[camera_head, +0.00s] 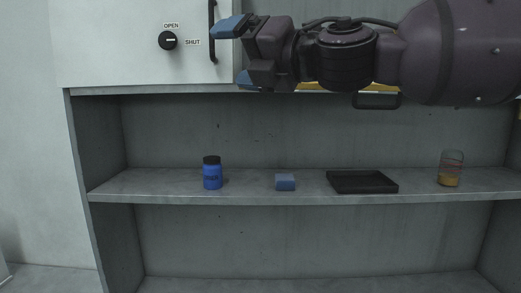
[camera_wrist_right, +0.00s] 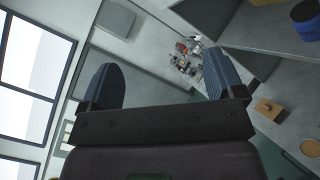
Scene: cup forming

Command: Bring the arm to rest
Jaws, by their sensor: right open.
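My right gripper (camera_head: 236,53) is at the upper middle of the head view, with its arm reaching in from the right. Its blue fingertips are apart and nothing is between them. It is above the shelf and in front of the white cabinet with a black handle. In the right wrist view the two blue fingers of the gripper (camera_wrist_right: 165,85) also stand wide apart, with only the room behind them. My left gripper is not in view.
The white cabinet (camera_head: 125,50) has an OPEN/SHUT knob (camera_head: 168,40). The lower shelf space is clear.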

